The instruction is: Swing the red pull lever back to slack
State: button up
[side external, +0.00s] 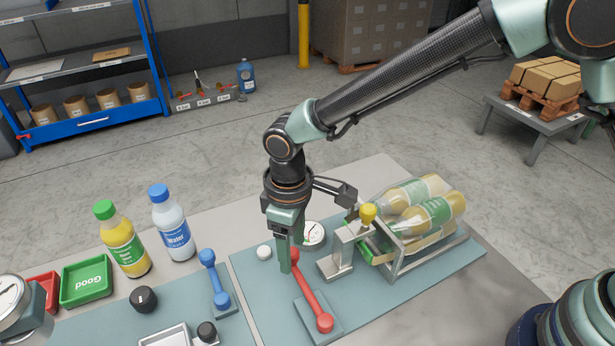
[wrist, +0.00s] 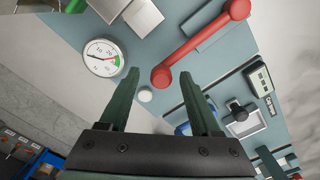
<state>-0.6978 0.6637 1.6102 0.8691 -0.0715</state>
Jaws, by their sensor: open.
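The red pull lever (side external: 310,295) lies slantwise on the teal plate, its near round end at the front and its far knob beside my gripper. In the wrist view the red lever (wrist: 200,43) runs from upper right down to a knob that shows between my fingertips. My gripper (side external: 290,262) points down at that far knob, jaws open, one finger partly covering it. In the wrist view my gripper (wrist: 160,76) has its two fingers apart, one on each side of the knob. Whether either finger touches it I cannot tell.
A round gauge (wrist: 103,57) and a white button (side external: 264,252) sit close to the lever's far end. A metal stand with a yellow knob (side external: 368,212) and a bottle rack (side external: 402,268) stand to the right. A blue lever (side external: 215,278) lies to the left.

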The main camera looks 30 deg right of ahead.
notch_tip(320, 180, up, 12)
dwell(0.5)
jog(key=shift+d, duration=0.1)
jog(key=w+d+r+m+t, duration=0.1)
jog(key=d+r+m, duration=0.1)
jog(key=d+r, duration=0.5)
jog(key=s+d+m+t, duration=0.2)
jog(key=s+d+m, duration=0.1)
jog(key=d, duration=0.8)
jog(key=s+d+m+t, duration=0.2)
jog(key=s+d, duration=0.3)
jog(key=d, duration=0.6)
jog(key=shift+d+m+t, duration=0.3)
jog(key=shift+m, duration=0.6)
